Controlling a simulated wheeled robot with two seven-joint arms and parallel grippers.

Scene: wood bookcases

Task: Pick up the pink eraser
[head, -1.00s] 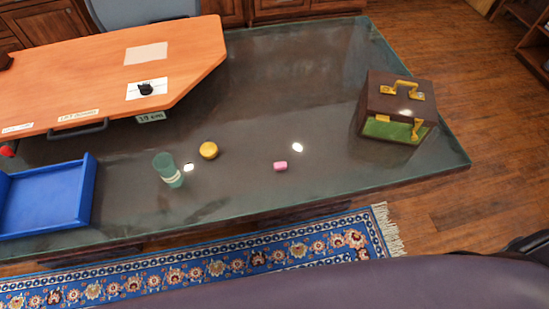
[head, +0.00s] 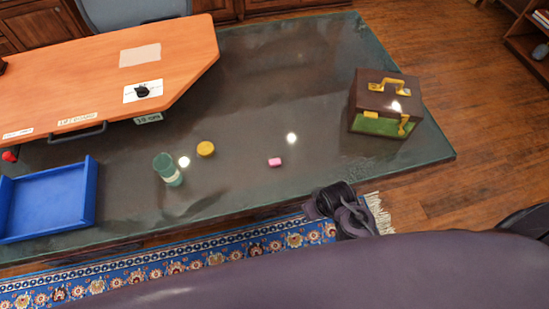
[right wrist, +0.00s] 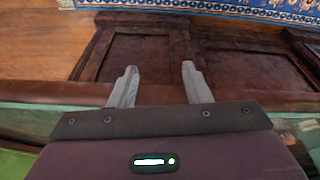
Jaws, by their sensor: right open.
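The pink eraser (head: 275,162) lies on the dark glossy table top (head: 330,95), near its front edge in the head view. My right gripper shows in the right wrist view (right wrist: 157,86) with its two fingers apart and nothing between them. In the head view a dark part of my right arm (head: 343,208) is over the rug, in front of the table and to the lower right of the eraser. The eraser is not seen in the right wrist view. My left gripper is not in view.
A green cup (head: 168,170) and a yellow round object (head: 206,149) stand left of the eraser. A blue tray (head: 47,203) lies farther left, below an orange board (head: 110,75). A brown case (head: 385,102) stands at the right. The table around the eraser is clear.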

